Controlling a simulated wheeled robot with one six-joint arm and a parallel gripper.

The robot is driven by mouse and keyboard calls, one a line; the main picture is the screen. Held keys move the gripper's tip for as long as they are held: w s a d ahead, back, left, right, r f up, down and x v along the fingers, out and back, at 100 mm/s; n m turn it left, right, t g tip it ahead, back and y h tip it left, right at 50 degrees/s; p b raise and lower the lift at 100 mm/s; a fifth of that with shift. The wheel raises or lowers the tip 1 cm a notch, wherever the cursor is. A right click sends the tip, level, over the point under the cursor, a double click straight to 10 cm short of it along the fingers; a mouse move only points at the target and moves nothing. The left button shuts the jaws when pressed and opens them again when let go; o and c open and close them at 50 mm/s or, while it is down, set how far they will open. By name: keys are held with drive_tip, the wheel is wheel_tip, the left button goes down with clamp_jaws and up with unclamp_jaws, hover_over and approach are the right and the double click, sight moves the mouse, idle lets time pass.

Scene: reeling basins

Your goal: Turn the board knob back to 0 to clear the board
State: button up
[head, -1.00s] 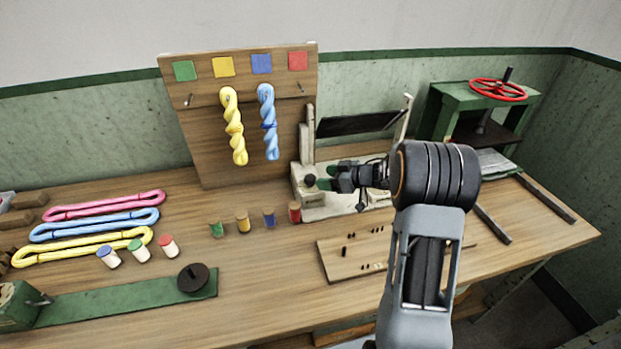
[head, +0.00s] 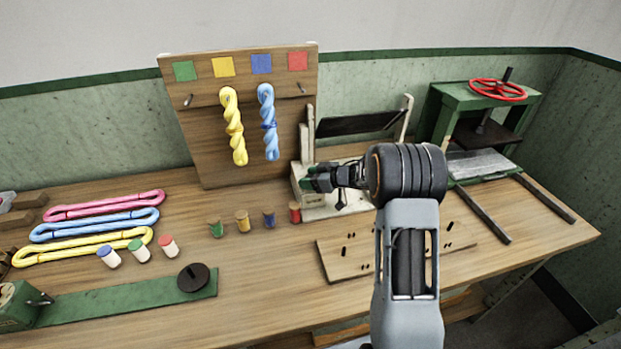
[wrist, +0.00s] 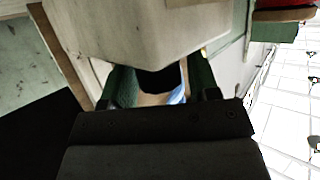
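The board knob (wrist: 160,80) shows in the wrist view as a dark round shape at the pale machine housing (wrist: 135,30). In the head view my gripper (head: 308,182) is at the left front of the cream machine (head: 335,207) and hides the knob. In the wrist view its two green fingers stand on either side of the knob, spread apart. A narrow gap seems to show beside the right finger; contact is unclear. The knob's pointer and scale are not visible. The upright board (head: 205,140) carries a yellow skein (head: 233,127) and a blue skein (head: 267,122).
Several small capped pots, such as the red one (head: 295,212), stand just left of the machine. A drilled wooden plate (head: 335,262) lies below my arm. A green press with a red wheel (head: 498,90) stands at right. The table's middle front is clear.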

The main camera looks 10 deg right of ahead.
drive_tip(key=c, duration=0.7)
drive_tip(key=shift+r+n+g+p, duration=0.3)
drive_tip(key=shift+r+g+p, duration=0.1)
drive_tip(key=shift+p, duration=0.65)
drive_tip(key=shift+n+g+y+p, duration=0.3)
drive_tip(key=shift+g+y+p, duration=0.1)
drive_tip(key=shift+p, duration=0.35)
drive_tip(key=shift+n+g+y+p, duration=0.3)
drive_tip(key=shift+n+p, duration=0.2)
drive_tip(key=shift+p, duration=0.15)
drive_tip(key=shift+f+n+g+y+p, duration=0.35)
drive_tip(key=shift+n+g+y, duration=0.05)
drive_tip(key=shift+n+g, duration=0.4)
drive_tip(key=o, duration=0.9)
drive_tip(key=shift+d, duration=0.15)
drive_tip(key=b+v, duration=0.2)
drive_tip(key=v, duration=1.1)
drive_tip(key=shift+d, duration=0.25)
